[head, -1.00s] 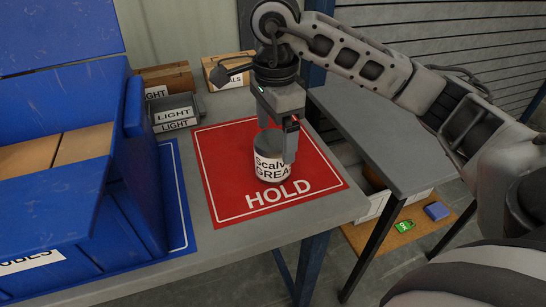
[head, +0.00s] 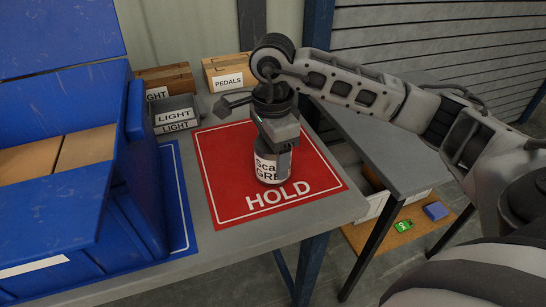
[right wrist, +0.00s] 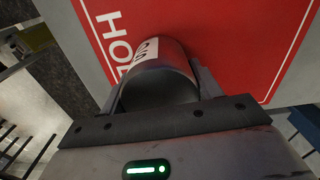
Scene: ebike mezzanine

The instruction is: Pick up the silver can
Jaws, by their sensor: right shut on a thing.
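The silver can (head: 270,168), with a white label in black letters reading partly "Sca... GRE", stands upright on the red HOLD mat (head: 228,196). My right gripper (head: 277,150) is over it from above, shut on the can, with a finger covering part of the label. In the right wrist view the can (right wrist: 163,62) sits between the two fingers (right wrist: 160,88), with the red mat behind it. Whether the can touches the mat or is just above it I cannot tell. My left gripper is not in view.
A blue bin (head: 60,235) holding cardboard boxes stands at the left on a blue mat (head: 178,200). Grey LIGHT boxes (head: 175,116) and a PEDALS box (head: 228,74) are behind. A lower grey table (head: 375,145) is at the right. The mat's front is clear.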

